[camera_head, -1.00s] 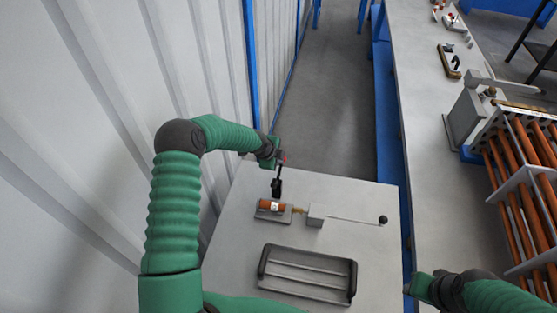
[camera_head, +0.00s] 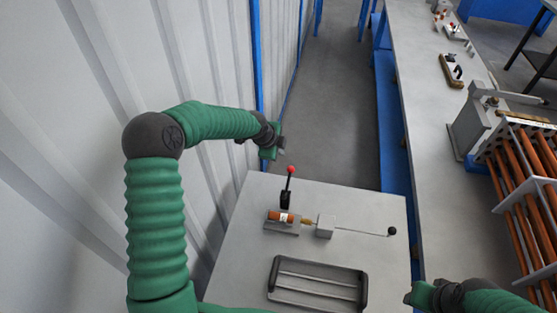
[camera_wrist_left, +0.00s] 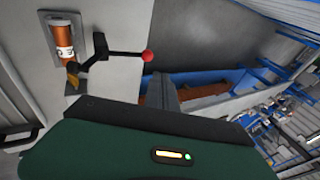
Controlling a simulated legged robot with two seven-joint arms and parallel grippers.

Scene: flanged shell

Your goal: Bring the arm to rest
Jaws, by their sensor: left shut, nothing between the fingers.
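My left arm, green with dark joints, reaches in from the left in the head view. Its gripper (camera_head: 272,150) is shut and empty, above the far edge of the grey table (camera_head: 230,262), behind and left of the red-knobbed lever (camera_head: 291,170). The lever stands upright beside a copper-coloured cylinder (camera_head: 282,218) lying in a grey holder; the cylinder also shows in the left wrist view (camera_wrist_left: 64,38), with the red knob (camera_wrist_left: 147,55). My right gripper (camera_head: 418,296) is at the lower right, partly cut off by the frame; its fingers are too small to read.
A thin rod with a black knob (camera_head: 391,231) extends right from a grey block. On the right bench (camera_head: 424,120) stand a clamp device and a rack of copper tubes (camera_head: 519,180). A corrugated wall (camera_head: 90,120) borders the left.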

